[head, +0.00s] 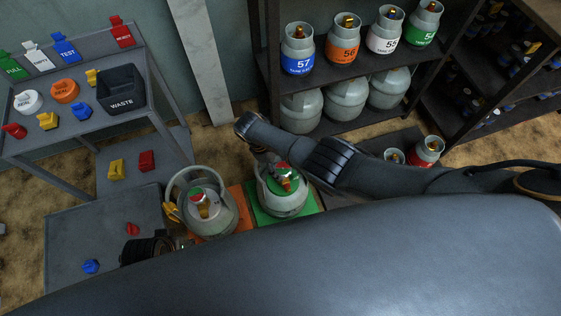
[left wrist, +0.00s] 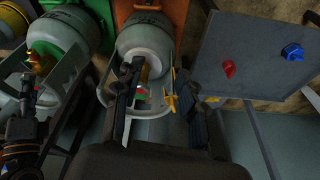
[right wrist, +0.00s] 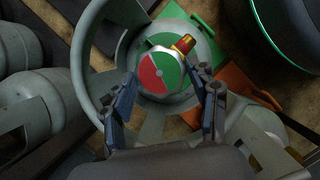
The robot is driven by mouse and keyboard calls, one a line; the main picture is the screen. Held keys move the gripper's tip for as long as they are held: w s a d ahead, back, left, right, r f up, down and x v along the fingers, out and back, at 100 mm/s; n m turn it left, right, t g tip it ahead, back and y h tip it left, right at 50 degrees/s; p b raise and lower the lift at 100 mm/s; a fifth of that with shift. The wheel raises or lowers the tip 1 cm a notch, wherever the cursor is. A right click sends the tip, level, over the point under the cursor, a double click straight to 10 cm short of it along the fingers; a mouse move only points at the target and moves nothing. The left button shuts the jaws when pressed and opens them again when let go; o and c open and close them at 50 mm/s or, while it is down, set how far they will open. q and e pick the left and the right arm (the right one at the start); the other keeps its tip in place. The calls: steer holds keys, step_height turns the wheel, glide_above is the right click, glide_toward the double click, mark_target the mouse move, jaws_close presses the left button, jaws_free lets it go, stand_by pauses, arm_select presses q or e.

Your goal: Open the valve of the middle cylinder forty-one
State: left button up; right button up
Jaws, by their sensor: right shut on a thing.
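A grey cylinder (head: 283,205) with a guard ring stands on a green mat (head: 257,217). Its number is not readable. Its valve knob (right wrist: 160,72), half red and half green, has a brass outlet (right wrist: 185,44) beside it. My right gripper (right wrist: 168,80) is shut on this knob, with a finger at each side. In the head view my right arm reaches over the cylinder. Another grey cylinder (head: 207,212) stands on an orange mat (head: 239,200) to its left. My left gripper (left wrist: 160,95) is open and empty near that cylinder's collar (left wrist: 154,104).
A grey table (head: 60,225) holds a red and a blue piece. A rack (head: 20,152) at the left carries tags, seals and a waste bin (head: 122,80). Shelves (head: 345,85) with more cylinders stand behind. A yellow piece (left wrist: 170,102) is on the orange-mat cylinder's collar.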

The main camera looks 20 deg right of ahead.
arm_select(q)
steer(key=shift+s+f+p, duration=0.25)
steer(key=shift+f+p, duration=0.1)
steer(key=shift+f, duration=1.1)
steer(key=shift+s+f+p, duration=0.2)
steer(key=shift+f+p, duration=0.1)
steer(key=shift+f, duration=1.1)
arm_select(e)
steer(key=shift+s+a+n+t, duration=0.15)
steer(key=shift+n+t, duration=0.35)
steer(key=shift+n, duration=0.9)
steer(key=o, duration=1.2)
steer(key=shift+c, duration=0.2)
steer(key=shift+a+r, duration=0.15)
steer(key=shift+r, duration=0.3)
steer(key=v, duration=1.1)
steer(key=shift+a+f, duration=0.1)
